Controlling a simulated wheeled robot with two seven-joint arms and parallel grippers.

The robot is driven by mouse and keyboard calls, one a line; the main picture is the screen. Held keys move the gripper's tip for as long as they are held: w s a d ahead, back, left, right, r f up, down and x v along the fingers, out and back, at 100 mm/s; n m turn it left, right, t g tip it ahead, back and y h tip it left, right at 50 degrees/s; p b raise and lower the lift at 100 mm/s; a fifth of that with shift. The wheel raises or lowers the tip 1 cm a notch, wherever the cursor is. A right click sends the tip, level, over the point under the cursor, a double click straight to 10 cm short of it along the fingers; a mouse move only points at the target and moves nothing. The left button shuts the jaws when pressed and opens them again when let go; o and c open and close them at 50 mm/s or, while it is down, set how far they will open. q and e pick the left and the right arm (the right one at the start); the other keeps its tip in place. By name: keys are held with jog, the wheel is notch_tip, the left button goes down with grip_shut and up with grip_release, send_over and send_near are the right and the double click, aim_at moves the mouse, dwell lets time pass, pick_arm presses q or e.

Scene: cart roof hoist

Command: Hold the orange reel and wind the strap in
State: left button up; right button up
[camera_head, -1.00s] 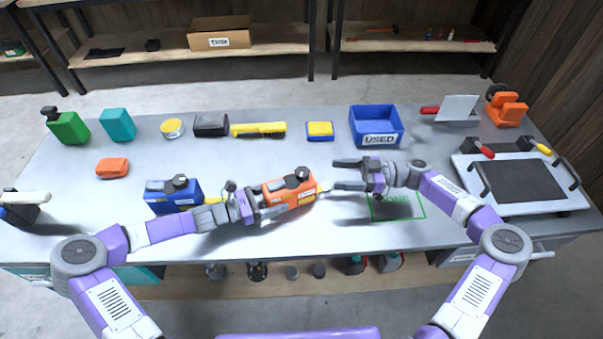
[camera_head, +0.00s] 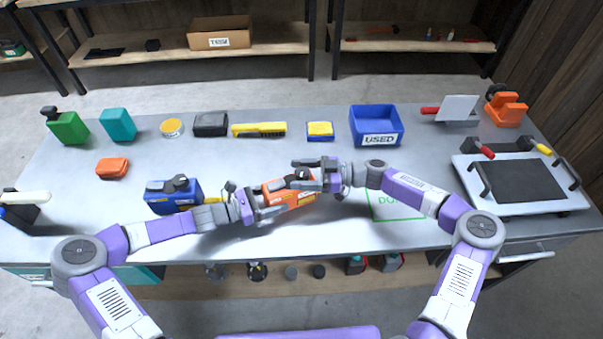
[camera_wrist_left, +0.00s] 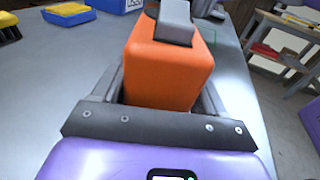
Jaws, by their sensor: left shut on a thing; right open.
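The orange reel (camera_head: 285,194) stands on the workbench left of the green DONE outline. My left gripper (camera_head: 262,202) is shut on it from the left. In the left wrist view the orange reel (camera_wrist_left: 170,70) fills the space between the jaws, with a dark grey part on its top. My right gripper (camera_head: 308,174) is open, with its fingers over the right end of the reel. Its arm hides part of the DONE outline. The strap end cannot be made out behind the right fingers.
A blue device (camera_head: 173,195) stands just left of my left gripper. Behind are a blue USED bin (camera_head: 376,126), a yellow-and-blue sponge (camera_head: 320,131) and a yellow tool (camera_head: 259,129). A framed dark plate (camera_head: 523,181) is at right. The green DONE outline (camera_head: 391,215) looks empty.

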jog(key=shift+c, duration=0.4)
jog(key=c, duration=0.9)
